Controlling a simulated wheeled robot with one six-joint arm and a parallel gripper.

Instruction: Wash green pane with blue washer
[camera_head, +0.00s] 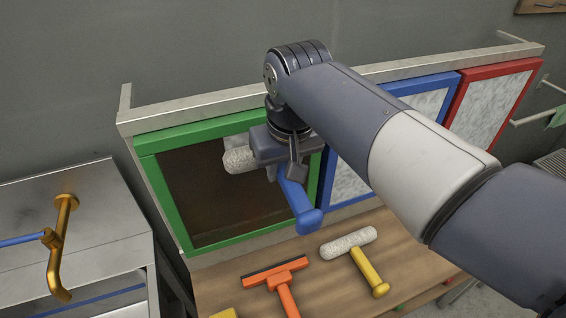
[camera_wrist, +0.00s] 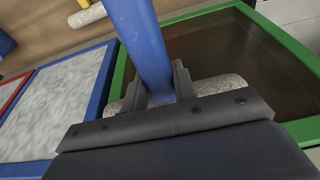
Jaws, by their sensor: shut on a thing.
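The green pane (camera_head: 222,200) is a dark brown panel in a green frame, at the left of a row of panes. It also shows in the wrist view (camera_wrist: 225,50). My gripper (camera_head: 289,172) is shut on the blue handle of the blue washer (camera_head: 297,200). In the wrist view the blue handle (camera_wrist: 146,50) passes between my fingers (camera_wrist: 161,84). The washer's pale fuzzy roller (camera_head: 239,160) lies in front of the upper part of the green pane. I cannot tell whether it touches the pane. My gripper hides part of the roller.
A blue-framed pane (camera_head: 342,178) and a red-framed pane (camera_head: 492,100) stand to the right. A yellow-handled washer (camera_head: 368,272) and an orange squeegee (camera_head: 283,287) lie on the wooden table (camera_head: 330,300). A steel unit with a brass tap (camera_head: 62,235) stands at left.

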